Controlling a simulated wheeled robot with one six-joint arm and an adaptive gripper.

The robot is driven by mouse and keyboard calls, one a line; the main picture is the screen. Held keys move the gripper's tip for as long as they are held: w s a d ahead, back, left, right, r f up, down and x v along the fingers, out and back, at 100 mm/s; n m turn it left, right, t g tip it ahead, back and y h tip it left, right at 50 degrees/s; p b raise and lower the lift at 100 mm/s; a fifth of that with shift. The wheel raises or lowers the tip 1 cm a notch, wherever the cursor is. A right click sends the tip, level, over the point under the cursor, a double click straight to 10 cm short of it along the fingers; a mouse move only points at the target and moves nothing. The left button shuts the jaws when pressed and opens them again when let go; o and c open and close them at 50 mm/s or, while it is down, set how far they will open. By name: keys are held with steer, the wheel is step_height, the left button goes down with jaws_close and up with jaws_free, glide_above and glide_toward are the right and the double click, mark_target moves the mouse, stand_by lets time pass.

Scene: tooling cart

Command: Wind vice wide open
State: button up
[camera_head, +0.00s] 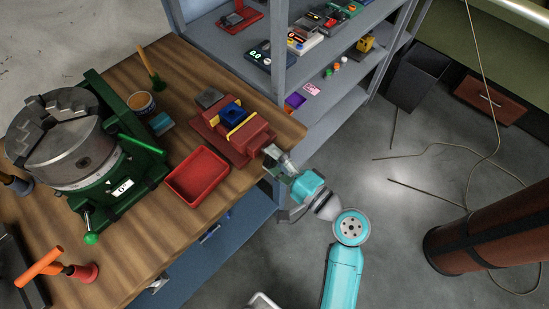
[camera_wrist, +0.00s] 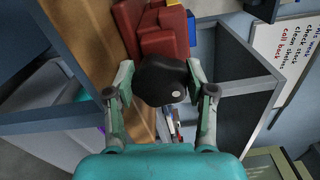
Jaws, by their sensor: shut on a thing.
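The red vice (camera_head: 228,140) sits near the right edge of the wooden bench top, with a dark blue block (camera_head: 232,111) and a yellow strip (camera_head: 241,126) at its jaws. Its red body also shows at the top of the wrist view (camera_wrist: 163,38). A dark round handle hub (camera_wrist: 163,80) is at the vice's near end. My gripper (camera_head: 272,157) is at that end, just past the bench edge. In the wrist view my gripper (camera_wrist: 160,82) has one finger on each side of the hub and is shut on it. The jaw gap is hard to judge.
A red tray (camera_head: 197,177) lies beside the vice. A green-based rotary chuck (camera_head: 65,150), a tin (camera_head: 141,103) and an orange-handled tool (camera_head: 40,267) stand further left. A grey shelf unit (camera_head: 285,68) rises behind the vice. Open floor lies to the right.

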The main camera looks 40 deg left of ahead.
steer(key=shift+o, duration=0.2)
steer(key=n, duration=0.4)
steer(key=shift+a+f+n, duration=0.1)
steer(key=shift+n, duration=0.2)
steer(key=shift+o, duration=0.7)
steer(key=shift+n, duration=0.8)
steer(key=shift+w+r, duration=0.1)
steer(key=shift+r, duration=0.2)
steer(key=shift+n, duration=2.8)
steer(key=shift+f+n, duration=0.2)
steer(key=shift+n, duration=0.4)
steer(key=shift+c, duration=0.9)
steer(key=n, duration=0.2)
steer(key=f+n, duration=0.1)
steer(key=n, duration=0.2)
steer(key=shift+w, duration=0.1)
steer(key=shift+n, duration=0.3)
